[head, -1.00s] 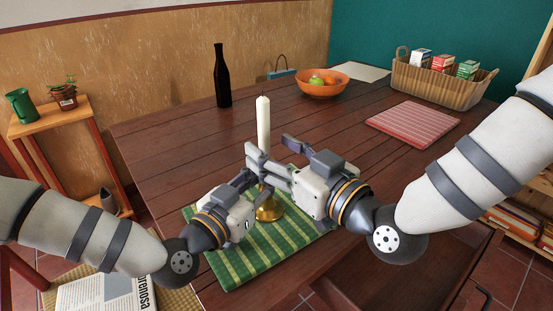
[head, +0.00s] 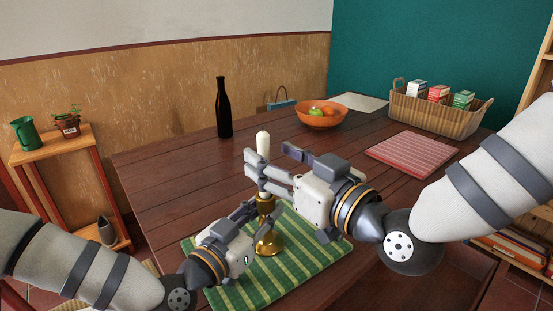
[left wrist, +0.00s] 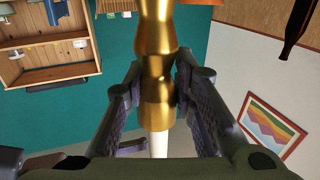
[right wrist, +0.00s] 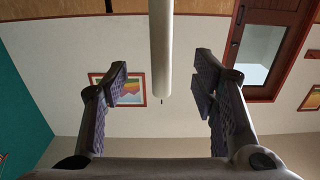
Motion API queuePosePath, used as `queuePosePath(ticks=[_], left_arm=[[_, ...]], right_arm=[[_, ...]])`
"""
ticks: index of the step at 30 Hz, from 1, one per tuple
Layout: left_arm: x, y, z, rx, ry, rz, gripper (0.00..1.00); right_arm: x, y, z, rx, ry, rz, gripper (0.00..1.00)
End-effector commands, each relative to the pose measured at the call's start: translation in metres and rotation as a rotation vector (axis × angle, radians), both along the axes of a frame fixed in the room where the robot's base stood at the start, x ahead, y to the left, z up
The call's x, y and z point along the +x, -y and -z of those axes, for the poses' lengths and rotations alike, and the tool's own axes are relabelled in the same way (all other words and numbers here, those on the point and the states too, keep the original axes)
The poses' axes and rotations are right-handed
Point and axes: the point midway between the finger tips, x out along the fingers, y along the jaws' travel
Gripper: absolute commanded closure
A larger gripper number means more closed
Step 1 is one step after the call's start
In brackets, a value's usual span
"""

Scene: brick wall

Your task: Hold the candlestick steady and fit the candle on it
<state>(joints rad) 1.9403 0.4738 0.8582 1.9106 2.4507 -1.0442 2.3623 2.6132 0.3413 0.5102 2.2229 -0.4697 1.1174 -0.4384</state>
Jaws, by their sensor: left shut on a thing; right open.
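The brass candlestick (head: 268,244) stands upright over the green striped mat (head: 296,262); I cannot tell whether its base touches it. My left gripper (head: 264,206) is shut on its upper part, and the left wrist view shows the fingers on both sides of the brass (left wrist: 157,25). The white candle (head: 263,146) is upright in line with the candlestick; in the left wrist view it (left wrist: 158,146) continues from the brass cup. My right gripper (head: 268,172) is open, its fingers beside the candle, with gaps on both sides in the right wrist view (right wrist: 160,50).
A dark bottle (head: 223,108), an orange fruit bowl (head: 322,120), a red striped mat (head: 410,153) and a basket of cartons (head: 435,117) stand farther back on the wooden table (head: 180,180). The table left of the grippers is clear.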

Motion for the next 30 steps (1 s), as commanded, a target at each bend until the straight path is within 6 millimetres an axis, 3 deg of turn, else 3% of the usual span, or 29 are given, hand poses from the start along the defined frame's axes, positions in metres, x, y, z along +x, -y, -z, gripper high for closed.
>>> queuePosePath(ticks=[5,6,9,20,30], left_arm=[[-0.002,0.000,0.007,0.006,-0.014,0.003,1.00],[-0.002,0.000,0.007,0.006,-0.014,0.003,0.69],[-0.002,0.000,0.006,0.005,-0.012,0.002,0.52],[-0.008,-0.006,0.004,0.003,-0.009,0.000,0.52],[-0.078,-0.056,0.004,0.001,-0.012,-0.002,0.52]], right_arm=[[0.000,0.000,0.002,0.000,-0.002,0.000,0.47],[0.000,0.000,0.002,0.000,-0.002,0.000,0.47],[0.000,0.000,0.002,0.000,-0.002,0.000,0.47],[0.000,0.000,0.001,0.000,0.000,0.000,0.47],[0.000,0.000,0.000,0.000,0.000,0.000,0.47]])
